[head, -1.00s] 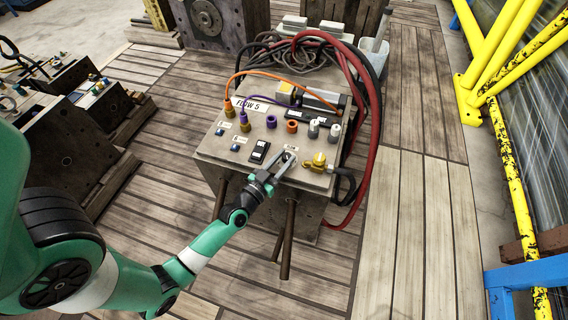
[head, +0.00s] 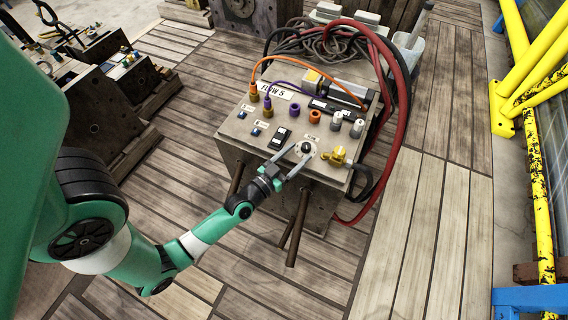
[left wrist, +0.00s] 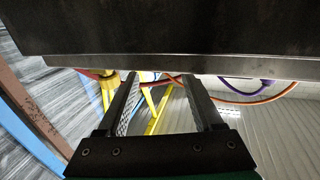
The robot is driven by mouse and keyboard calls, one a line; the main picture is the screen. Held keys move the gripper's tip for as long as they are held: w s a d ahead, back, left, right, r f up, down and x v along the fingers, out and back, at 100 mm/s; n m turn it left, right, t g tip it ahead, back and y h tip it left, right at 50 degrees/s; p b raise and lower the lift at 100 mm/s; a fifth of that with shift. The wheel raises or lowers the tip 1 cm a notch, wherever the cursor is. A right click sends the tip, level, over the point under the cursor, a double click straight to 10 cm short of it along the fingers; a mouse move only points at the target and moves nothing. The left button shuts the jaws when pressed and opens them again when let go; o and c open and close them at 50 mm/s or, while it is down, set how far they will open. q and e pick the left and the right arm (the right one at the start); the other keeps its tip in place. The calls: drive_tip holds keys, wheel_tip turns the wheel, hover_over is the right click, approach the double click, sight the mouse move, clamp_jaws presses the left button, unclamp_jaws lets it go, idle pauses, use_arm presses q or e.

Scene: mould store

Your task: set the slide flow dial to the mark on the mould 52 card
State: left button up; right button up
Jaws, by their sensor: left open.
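The flow dial (head: 306,147) is a dark round knob on a pale round plate on top of the mould block (head: 228,146). A white card (head: 274,90) reading "FLOW 5" lies toward the back of that top. My left gripper (head: 300,153) is open, with its two fingers apart at the near side of the dial. Whether a fingertip touches the knob I cannot tell. In the left wrist view, the open left gripper (left wrist: 164,80) faces a dark face of the block (left wrist: 160,28), and the dial does not show. My right gripper is not in view.
Beside the dial are a black rocker switch (head: 280,138), a yellow brass fitting (head: 336,156) and grey knobs (head: 336,121). Orange and purple cables and a red hose (head: 402,115) loop over the block. Steel rods (head: 297,228) stick out below it. Wooden decking (head: 405,245) is clear at right.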

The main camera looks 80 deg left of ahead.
use_arm(q)
drive_tip(key=v, duration=0.8)
drive_tip(key=shift+s+p, duration=0.15)
drive_tip(key=shift+p, duration=0.15)
